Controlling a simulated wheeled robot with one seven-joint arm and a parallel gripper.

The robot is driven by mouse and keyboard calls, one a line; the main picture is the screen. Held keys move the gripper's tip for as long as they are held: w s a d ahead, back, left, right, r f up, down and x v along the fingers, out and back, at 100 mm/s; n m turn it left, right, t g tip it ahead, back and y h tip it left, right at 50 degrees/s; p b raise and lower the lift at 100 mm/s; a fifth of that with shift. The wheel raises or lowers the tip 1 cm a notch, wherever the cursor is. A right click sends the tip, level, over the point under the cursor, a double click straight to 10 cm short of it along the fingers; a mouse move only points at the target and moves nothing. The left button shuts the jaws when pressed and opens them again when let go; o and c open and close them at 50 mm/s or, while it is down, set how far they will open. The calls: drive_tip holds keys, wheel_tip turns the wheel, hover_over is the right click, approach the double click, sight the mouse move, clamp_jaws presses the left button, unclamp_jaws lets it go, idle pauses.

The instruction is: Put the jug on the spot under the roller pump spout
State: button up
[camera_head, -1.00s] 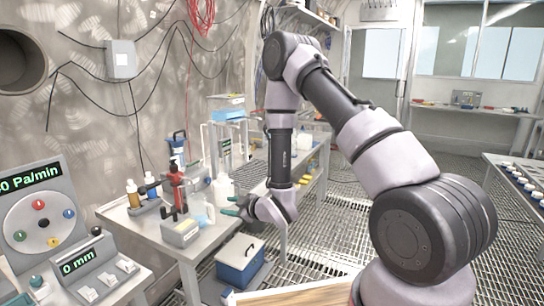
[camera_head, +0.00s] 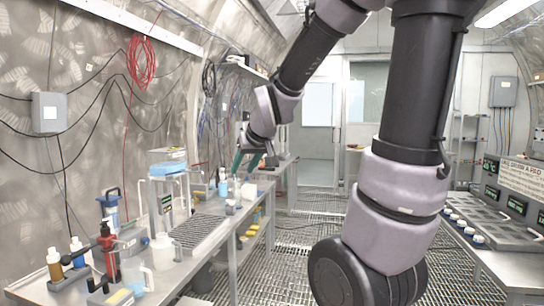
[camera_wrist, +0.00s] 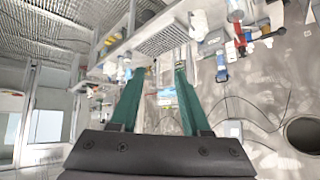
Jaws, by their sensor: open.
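A clear jug-like vessel with a handle and a blue tint low down (camera_head: 146,282) stands at the near end of the steel bench, lower left in the head view. A white bottle or jug (camera_head: 163,251) stands behind it; I cannot tell which one is the task's jug. A red upright device on a grey base (camera_head: 108,252) is beside them; I cannot tell whether it is the roller pump. The spout and its spot cannot be made out. My gripper (camera_head: 250,161), with green fingers, is open and empty farther along the bench. It fills the lower wrist view (camera_wrist: 160,68).
Amber and white bottles (camera_head: 68,257) and a blue canister (camera_head: 111,211) stand at the left. A frame with a blue top (camera_head: 167,176) and a drain grate (camera_head: 200,231) follow. A console bench (camera_head: 500,240) is at right.

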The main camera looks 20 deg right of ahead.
drive_tip(key=s+r+m+g, duration=0.1)
drive_tip(key=s+r+m, duration=0.1)
drive_tip(key=s, duration=0.6)
drive_tip(key=s+d+r+m+g+y, duration=0.1)
drive_tip(key=s+r+m, duration=0.1)
drive_tip(key=s, duration=0.6)
drive_tip(key=shift+s+r+m, duration=0.3)
drive_tip(key=shift+s+r, duration=0.1)
drive_tip(key=shift+r, duration=0.25)
